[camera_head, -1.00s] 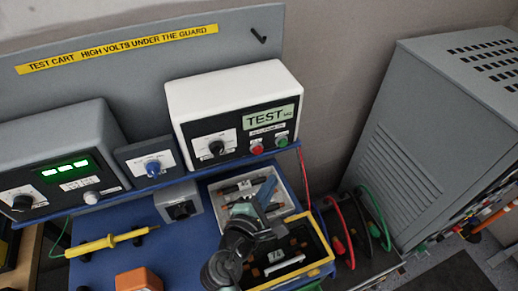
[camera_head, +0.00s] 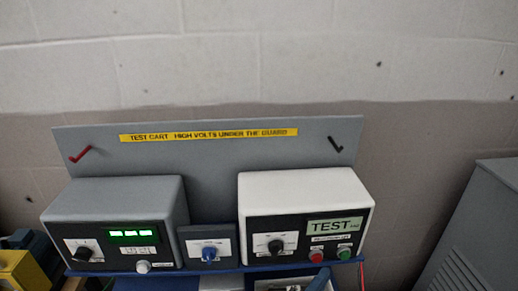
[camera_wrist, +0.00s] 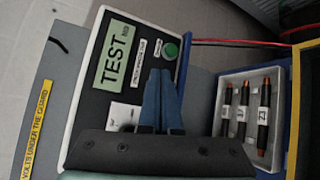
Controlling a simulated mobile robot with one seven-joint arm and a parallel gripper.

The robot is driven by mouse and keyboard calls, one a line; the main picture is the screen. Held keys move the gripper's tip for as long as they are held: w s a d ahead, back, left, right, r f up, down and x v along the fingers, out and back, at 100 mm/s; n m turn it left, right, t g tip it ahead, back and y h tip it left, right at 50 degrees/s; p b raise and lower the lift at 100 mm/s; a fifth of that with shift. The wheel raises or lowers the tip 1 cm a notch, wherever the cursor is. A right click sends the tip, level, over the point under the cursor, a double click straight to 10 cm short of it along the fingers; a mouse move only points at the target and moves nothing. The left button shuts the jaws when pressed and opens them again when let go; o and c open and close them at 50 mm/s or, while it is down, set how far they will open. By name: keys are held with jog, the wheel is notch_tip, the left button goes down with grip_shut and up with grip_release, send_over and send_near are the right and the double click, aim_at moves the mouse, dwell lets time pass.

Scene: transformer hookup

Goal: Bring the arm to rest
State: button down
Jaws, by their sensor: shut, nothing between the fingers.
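My gripper (camera_wrist: 160,75) has two blue fingers lying together with nothing between them. In the wrist view the fingers lie across the front panel of the white test unit (camera_wrist: 90,30); whether they touch it I cannot tell. In the head view the white test unit (camera_head: 290,187) stands at the right of the cart, and a blue finger (camera_head: 320,281) shows at the bottom edge below it. The rest of my arm is out of that view.
A white tray (camera_wrist: 222,120) holds three dark rods with copper ends, right of the fingers. A grey meter unit (camera_head: 110,195) and a small blue-knob box (camera_head: 208,242) stand left of the test unit. A grey cabinet (camera_head: 480,230) stands at right.

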jog(key=w+a+r+m+t+y+b, duration=0.1)
jog(key=a+r+m+t, duration=0.15)
jog(key=r, duration=0.55)
jog(key=w+a+r+m+t+y+b, duration=0.15)
jog(key=r+m, duration=0.25)
jog(key=r, duration=0.4)
jog(key=a+r+m+t+y+b, duration=0.1)
jog(key=a+r+m+t, duration=0.2)
jog(key=r, duration=0.6)
jog(key=s+a+r+m+t+y+b, duration=0.1)
jog(key=s+a+r+m+t+y, duration=0.1)
jog(key=s+r, duration=0.5)
jog(key=s+a+r+m+t+y+b, duration=0.1)
jog(key=s+a+r+t+y, duration=0.3)
jog(key=r, duration=0.9)
jog(key=s+a+m+t, duration=0.1)
jog(key=s+t, duration=0.1)
jog(key=s, duration=0.1)
jog(key=shift+s+a, duration=0.15)
jog(key=shift+y, duration=0.25)
